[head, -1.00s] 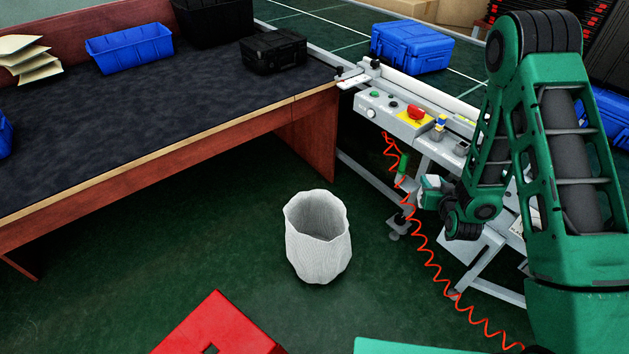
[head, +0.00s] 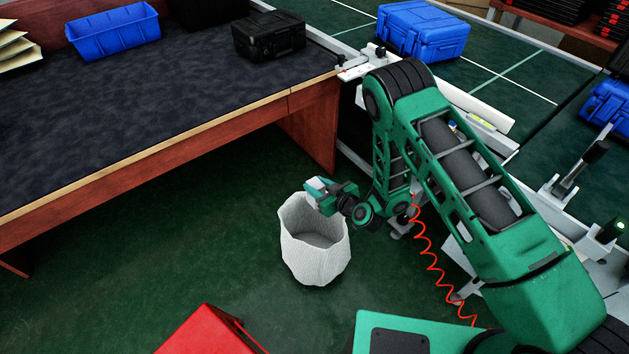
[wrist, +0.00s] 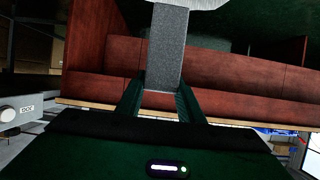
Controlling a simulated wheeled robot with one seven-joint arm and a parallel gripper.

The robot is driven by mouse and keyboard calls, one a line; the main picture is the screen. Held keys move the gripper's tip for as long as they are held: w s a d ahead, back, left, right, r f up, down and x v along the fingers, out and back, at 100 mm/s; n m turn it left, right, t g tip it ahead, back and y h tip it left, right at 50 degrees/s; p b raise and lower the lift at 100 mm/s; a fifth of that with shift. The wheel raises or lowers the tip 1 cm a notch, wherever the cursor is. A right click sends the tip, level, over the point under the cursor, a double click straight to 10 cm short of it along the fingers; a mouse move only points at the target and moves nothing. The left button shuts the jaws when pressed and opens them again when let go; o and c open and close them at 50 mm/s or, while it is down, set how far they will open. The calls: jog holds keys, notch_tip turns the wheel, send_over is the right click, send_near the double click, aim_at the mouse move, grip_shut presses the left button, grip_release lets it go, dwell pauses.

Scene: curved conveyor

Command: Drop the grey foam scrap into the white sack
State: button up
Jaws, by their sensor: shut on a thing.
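The white sack (head: 314,260) stands upright and open-topped on the green floor in the head view. My gripper (head: 318,194) is above the far right part of its rim. In the wrist view, the grey foam scrap (wrist: 167,48) is a long grey block between my two fingers (wrist: 160,98), and they are shut on it. A pale edge of the sack (wrist: 190,3) shows at the top of the wrist view, beyond the scrap's far end. In the head view I cannot clearly tell the scrap from the gripper.
A dark-topped wooden bench (head: 160,115) stands to the left, with a blue bin (head: 115,28) and a black case (head: 268,34) on it. A conveyor with a blue case (head: 422,30) runs behind my arm. A red coiled hose (head: 432,262) hangs right of the sack. A red object (head: 208,332) is in front.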

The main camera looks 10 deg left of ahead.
aim_at(314, 204)
jog(key=shift+a+f, duration=0.3)
jog(key=shift+f, duration=0.45)
jog(key=shift+s+f, duration=0.1)
jog(key=shift+f, duration=4.65)
jog(key=o, duration=1.1)
jog(key=shift+r, duration=3.55)
